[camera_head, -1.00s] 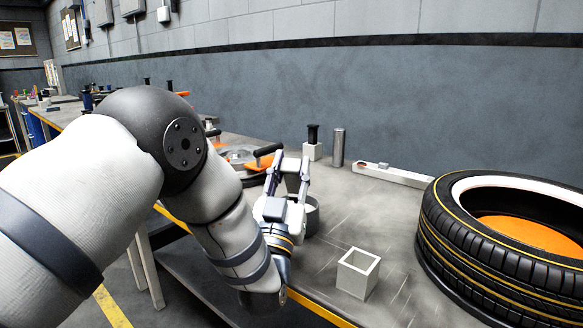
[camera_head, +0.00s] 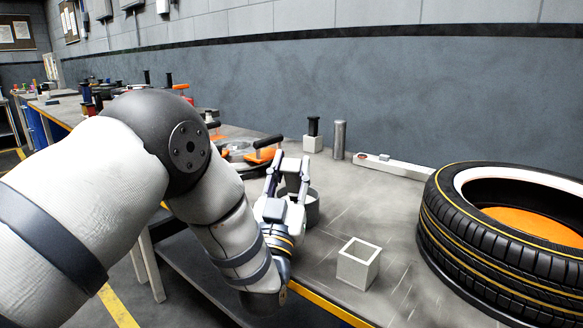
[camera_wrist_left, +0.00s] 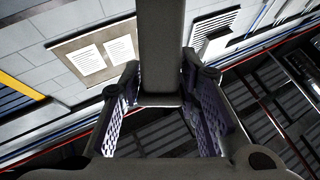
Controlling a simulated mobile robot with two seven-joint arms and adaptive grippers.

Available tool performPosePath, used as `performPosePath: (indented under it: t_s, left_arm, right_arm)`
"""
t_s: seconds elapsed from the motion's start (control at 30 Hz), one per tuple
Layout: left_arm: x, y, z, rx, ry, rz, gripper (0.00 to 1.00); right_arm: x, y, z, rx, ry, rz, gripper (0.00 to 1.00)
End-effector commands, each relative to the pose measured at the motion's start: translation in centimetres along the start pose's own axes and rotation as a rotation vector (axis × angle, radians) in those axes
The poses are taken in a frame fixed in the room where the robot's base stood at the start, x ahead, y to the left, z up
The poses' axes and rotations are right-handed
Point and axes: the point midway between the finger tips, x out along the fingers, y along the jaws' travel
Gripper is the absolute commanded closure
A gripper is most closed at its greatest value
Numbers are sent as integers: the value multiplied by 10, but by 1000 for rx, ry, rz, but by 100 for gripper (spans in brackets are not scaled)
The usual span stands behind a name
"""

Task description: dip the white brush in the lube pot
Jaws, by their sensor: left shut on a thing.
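My left gripper (camera_head: 289,178) is over the bench's near edge, in front of a grey round pot (camera_head: 313,208), which I take to be the lube pot. The gripper partly hides the pot. In the left wrist view, the purple-padded fingers (camera_wrist_left: 163,98) are shut on a dark grey bar, which I take to be the brush handle (camera_wrist_left: 161,50). The brush's white part cannot be made out, and I cannot tell whether it is inside the pot. My right gripper is out of view.
A large tyre (camera_head: 455,235) lies at the right. A hollow white square holder (camera_head: 358,268) stands near the front edge. Behind are a black-handled tool in a white block (camera_head: 313,143), a metal cylinder (camera_head: 339,140) and a white bar (camera_head: 405,169). Bench between is clear.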

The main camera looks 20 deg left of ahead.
Motion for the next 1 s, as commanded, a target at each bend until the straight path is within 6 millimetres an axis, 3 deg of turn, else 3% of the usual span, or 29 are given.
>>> performPosePath:
  t_s: [0.57,1.0]
  left_arm:
    - [0,0,0,0,1,0,100]
    - [29,0,-50,-1,9,-1,100]
  right_arm:
    - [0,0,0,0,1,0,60]
    - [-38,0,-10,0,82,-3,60]
